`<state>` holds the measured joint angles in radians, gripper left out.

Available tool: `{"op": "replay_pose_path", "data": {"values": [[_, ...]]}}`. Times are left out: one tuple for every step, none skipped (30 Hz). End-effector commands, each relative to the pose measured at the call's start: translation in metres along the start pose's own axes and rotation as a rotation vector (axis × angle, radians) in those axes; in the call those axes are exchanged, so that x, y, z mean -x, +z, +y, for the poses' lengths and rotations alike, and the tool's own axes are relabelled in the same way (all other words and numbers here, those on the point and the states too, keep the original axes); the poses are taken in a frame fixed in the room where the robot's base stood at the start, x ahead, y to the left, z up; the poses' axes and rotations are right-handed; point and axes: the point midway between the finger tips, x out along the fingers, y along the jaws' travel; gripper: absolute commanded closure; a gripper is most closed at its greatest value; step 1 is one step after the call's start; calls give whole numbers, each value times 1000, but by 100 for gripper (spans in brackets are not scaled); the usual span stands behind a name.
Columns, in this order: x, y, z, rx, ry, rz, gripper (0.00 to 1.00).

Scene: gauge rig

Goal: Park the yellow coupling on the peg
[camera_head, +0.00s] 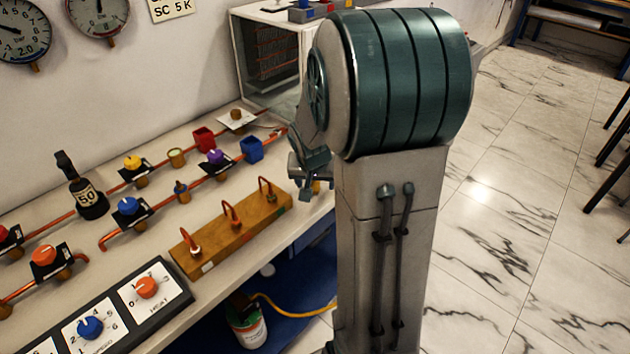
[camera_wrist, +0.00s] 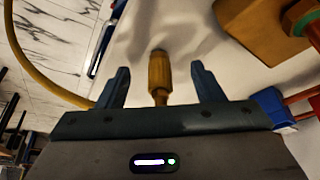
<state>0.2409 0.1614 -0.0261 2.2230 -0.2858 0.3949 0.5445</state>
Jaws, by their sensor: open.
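The yellow coupling (camera_wrist: 158,72) lies between the two fingers of my gripper (camera_wrist: 158,85) in the wrist view, with a gap on each side. My gripper is open. In the head view my gripper (camera_head: 312,182) is at the bench's right edge, partly hidden by my arm, and a small bit of the yellow coupling (camera_head: 316,187) shows below it. A yellow hose (camera_wrist: 55,88) curves behind the gripper; its join to the coupling is hidden. I cannot tell for certain which part is the peg.
A wooden block (camera_head: 215,250) with three copper hooks stands left of my gripper; its end (camera_wrist: 262,35) shows in the wrist view. A blue cup (camera_head: 252,149) and a red cup (camera_head: 203,138) stand behind. The yellow hose (camera_head: 290,308) also hangs low near a can (camera_head: 248,330).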

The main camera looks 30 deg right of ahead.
Motion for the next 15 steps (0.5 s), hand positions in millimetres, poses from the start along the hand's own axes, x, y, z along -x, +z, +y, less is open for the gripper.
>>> {"op": "replay_pose_path", "data": {"values": [[0, 0, 0, 0, 0, 0, 39], [0, 0, 0, 0, 0, -1, 39], [0, 0, 0, 0, 0, 0, 39], [1, 0, 0, 0, 0, 0, 39], [2, 0, 0, 0, 0, 1, 39], [5, 0, 0, 0, 0, 1, 39], [7, -1, 0, 0, -1, 2, 39], [11, -1, 0, 0, -1, 3, 39], [16, -1, 0, -1, -1, 3, 39], [20, -1, 0, -1, -1, 4, 39], [25, -1, 0, 0, -2, 4, 39], [33, -1, 0, 0, -2, 4, 39], [39, -2, 0, 0, -2, 6, 39], [45, -2, 0, 0, -2, 5, 39], [54, -1, 0, -1, -2, 6, 39]]}}
